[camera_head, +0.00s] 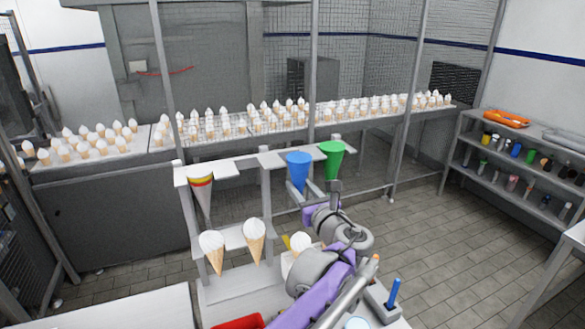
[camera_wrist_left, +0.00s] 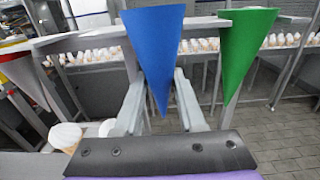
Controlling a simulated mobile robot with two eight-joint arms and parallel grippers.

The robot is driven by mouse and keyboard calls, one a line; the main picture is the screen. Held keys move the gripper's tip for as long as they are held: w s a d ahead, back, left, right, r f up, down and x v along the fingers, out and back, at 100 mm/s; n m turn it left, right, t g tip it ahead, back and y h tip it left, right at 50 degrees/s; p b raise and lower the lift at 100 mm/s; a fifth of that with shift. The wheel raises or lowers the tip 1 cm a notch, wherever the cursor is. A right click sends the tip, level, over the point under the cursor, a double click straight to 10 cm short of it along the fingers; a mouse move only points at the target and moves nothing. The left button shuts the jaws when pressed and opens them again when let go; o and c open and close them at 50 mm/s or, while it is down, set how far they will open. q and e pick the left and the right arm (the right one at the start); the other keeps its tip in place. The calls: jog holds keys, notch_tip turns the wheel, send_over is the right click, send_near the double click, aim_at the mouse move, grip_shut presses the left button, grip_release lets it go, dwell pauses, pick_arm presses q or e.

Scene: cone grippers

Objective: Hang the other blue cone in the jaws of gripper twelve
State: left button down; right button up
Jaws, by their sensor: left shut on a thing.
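A blue cone (camera_head: 298,170) stands point down, wide end up, beside a green cone (camera_head: 332,158) at the rack. My left gripper (camera_head: 312,190) is shut on the blue cone. I cannot tell whether the blue cone touches the rack's jaws. No label for gripper twelve is readable. My right gripper is not in view.
A striped cone (camera_head: 200,192) hangs at the left of the rack (camera_head: 268,160). White-topped cones (camera_head: 254,240) stand below. A red tray (camera_head: 240,322) and a blue upright object (camera_head: 392,293) are near the front. Shelves (camera_head: 520,150) stand right; open floor lies between.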

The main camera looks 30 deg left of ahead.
pick_arm(q)
jog(key=shift+v, duration=2.3)
jog(key=d+f+m+t+h, duration=0.2)
jog(key=f+m+h, duration=0.1)
jog(key=f, duration=0.9)
jog(key=d+f+m+t+h, duration=0.3)
jog(key=f+h, duration=0.2)
jog(key=f, duration=0.8)
jog(key=shift+w+d, duration=0.25)
jog(key=shift+d, duration=0.05)
